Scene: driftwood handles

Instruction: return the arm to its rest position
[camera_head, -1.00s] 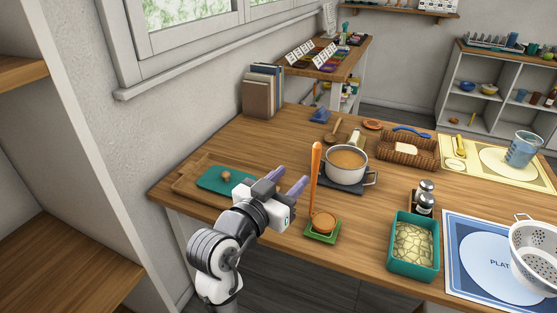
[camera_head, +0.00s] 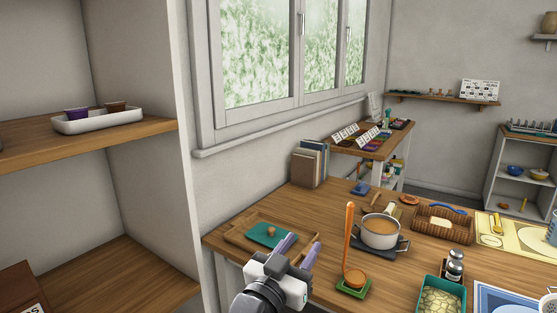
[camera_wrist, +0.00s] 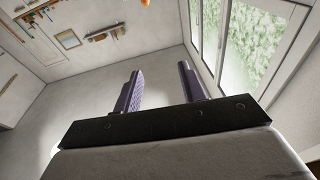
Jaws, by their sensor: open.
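My gripper (camera_head: 298,251) is at the near left edge of the wooden table (camera_head: 330,200) in the head view, with my arm partly cut off by the bottom edge. Its two purple fingers stand apart with nothing between them. The wrist view also shows the fingers of my gripper (camera_wrist: 165,88) spread and empty, facing the room's wall and the window. The gripper is in front of a wooden tray with a teal board (camera_head: 270,235) and left of an orange ladle (camera_head: 349,235) that stands on a green holder.
A pot of soup (camera_head: 380,230) stands right of the ladle. A teal bin (camera_head: 430,290) and a shaker (camera_head: 455,264) are near the front right. A wooden shelf unit (camera_head: 150,126) with a white tray (camera_head: 98,119) stands at the left. Books (camera_head: 309,166) stand by the wall.

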